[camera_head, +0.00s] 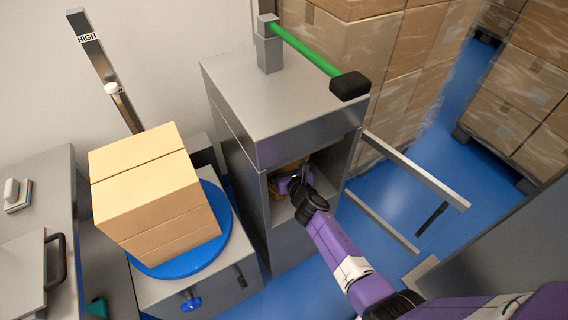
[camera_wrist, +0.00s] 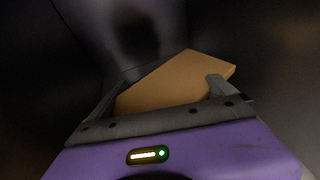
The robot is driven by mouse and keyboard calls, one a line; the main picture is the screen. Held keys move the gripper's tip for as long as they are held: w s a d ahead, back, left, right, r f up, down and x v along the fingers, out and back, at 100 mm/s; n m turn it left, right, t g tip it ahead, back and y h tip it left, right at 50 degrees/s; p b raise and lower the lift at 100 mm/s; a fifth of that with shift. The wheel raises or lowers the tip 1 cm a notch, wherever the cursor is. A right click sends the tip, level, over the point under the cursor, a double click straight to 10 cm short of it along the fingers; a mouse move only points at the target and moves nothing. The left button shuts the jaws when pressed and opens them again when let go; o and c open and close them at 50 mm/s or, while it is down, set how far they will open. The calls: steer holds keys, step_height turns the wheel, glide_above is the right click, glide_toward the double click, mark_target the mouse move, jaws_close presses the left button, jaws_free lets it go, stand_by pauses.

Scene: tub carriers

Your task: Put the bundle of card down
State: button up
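The bundle of card (camera_wrist: 170,85) is a flat tan block in the wrist view. It lies in front of my gripper (camera_wrist: 162,92), askew between the two fingers. The fingers stand wide apart. The right finger overlaps the card's right side, and the left finger is dark beside its left end. I cannot tell whether they press on it. In the head view my gripper (camera_head: 300,182) reaches into the open front of a grey metal cabinet (camera_head: 262,215). Tan material shows around it there, mostly hidden by the gripper and cabinet. The card's underside is hidden.
A green bar with a black end (camera_head: 350,86) juts out above the cabinet opening. Metal rails (camera_head: 415,170) stick out on its right. A large carton (camera_head: 155,190) sits on a blue turntable (camera_head: 228,235) to the left. Stacked cartons (camera_head: 350,45) stand behind.

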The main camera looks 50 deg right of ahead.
steer(key=shift+r, duration=0.1)
steer(key=shift+r, duration=0.2)
steer(key=p+v, duration=0.3)
steer(key=v, duration=0.9)
steer(key=shift+f, duration=0.15)
steer(key=s+a+r+m+t+y, duration=0.1)
steer(key=s+a+r+m+y, duration=0.15)
steer(key=s+a+m, duration=0.55)
steer(key=s+a+r+m+y, duration=0.25)
steer(key=s+a+m, duration=0.4)
steer(key=s, duration=0.35)
steer(key=s+a+r+m, duration=0.3)
steer(key=s+r+m, duration=0.3)
steer(key=r+m, duration=0.2)
steer(key=s+a+r+m+y, duration=0.1)
steer(key=s+a+r+m, duration=0.1)
steer(key=s+r+m, duration=0.3)
step_height(320, 180, up, 4)
steer(key=m, duration=0.3)
steer(key=shift+s+a+r+t+y, duration=0.2)
steer(key=shift+s+a+t+y, duration=0.1)
steer(key=shift+s+a+t, duration=0.1)
